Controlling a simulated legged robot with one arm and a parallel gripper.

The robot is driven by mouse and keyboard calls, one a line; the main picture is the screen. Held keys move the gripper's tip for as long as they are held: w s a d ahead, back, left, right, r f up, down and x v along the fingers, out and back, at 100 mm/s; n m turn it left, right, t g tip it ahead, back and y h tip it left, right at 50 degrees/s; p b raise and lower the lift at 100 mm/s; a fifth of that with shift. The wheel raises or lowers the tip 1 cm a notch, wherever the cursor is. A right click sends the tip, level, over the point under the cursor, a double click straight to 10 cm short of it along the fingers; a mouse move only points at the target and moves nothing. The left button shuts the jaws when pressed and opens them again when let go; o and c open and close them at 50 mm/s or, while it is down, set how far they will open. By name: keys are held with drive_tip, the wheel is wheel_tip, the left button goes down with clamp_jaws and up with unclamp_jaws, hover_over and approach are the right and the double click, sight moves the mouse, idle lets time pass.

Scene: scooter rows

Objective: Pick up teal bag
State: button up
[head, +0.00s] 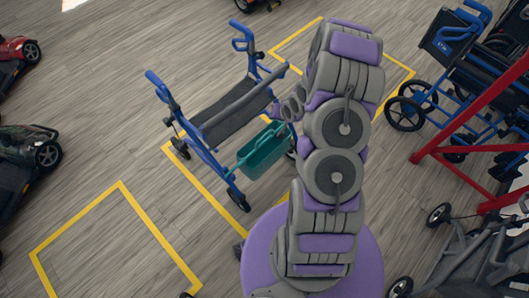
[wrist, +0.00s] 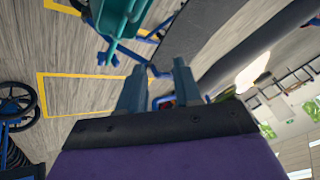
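The teal bag (head: 262,153) hangs on the front right side of a blue walker (head: 215,155) in the head view. In the wrist view the bag (wrist: 118,20) shows at the top edge, partly cut off. My gripper (head: 279,108) is just above and right of the bag in the head view, close to the walker's frame and partly hidden by my arm. In the wrist view the two fingers of my gripper (wrist: 158,82) stand apart with nothing held between them. The bag lies beyond the fingertips, apart from them.
The walker's dark seat (head: 237,108) and backrest bar (head: 250,85) are close to my gripper. Yellow lines (head: 120,185) mark floor bays. A red rail (head: 465,175) and blue wheelchair (head: 450,60) stand at right; scooters (head: 25,145) stand at left. Floor left of the walker is clear.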

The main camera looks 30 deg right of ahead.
wheel_tip(320, 180, down, 13)
drive_tip(key=s+m+t+y+b, duration=0.1)
drive_tip(key=s+m+t, duration=0.1)
drive_tip(key=m+t, duration=0.1)
drive_tip(key=m+t+h+b, duration=0.1)
drive_tip(key=m+t+b, duration=0.1)
drive_tip(key=m+t, duration=0.4)
approach(266, 142)
drive_tip(key=shift+m+g, duration=0.5)
drive_tip(key=shift+m, duration=0.2)
drive_tip(key=shift+r+b+x, duration=0.2)
drive_tip(key=shift+b+x, duration=0.5)
drive_tip(key=shift+x, duration=1.4)
drive_tip(key=shift+r+b+x, duration=0.2)
drive_tip(key=shift+b+x, duration=0.45)
drive_tip(key=shift+x, duration=1.5)
drive_tip(key=shift+w+a, duration=0.15)
drive_tip(key=shift+c, duration=0.5)
clamp_jaws()
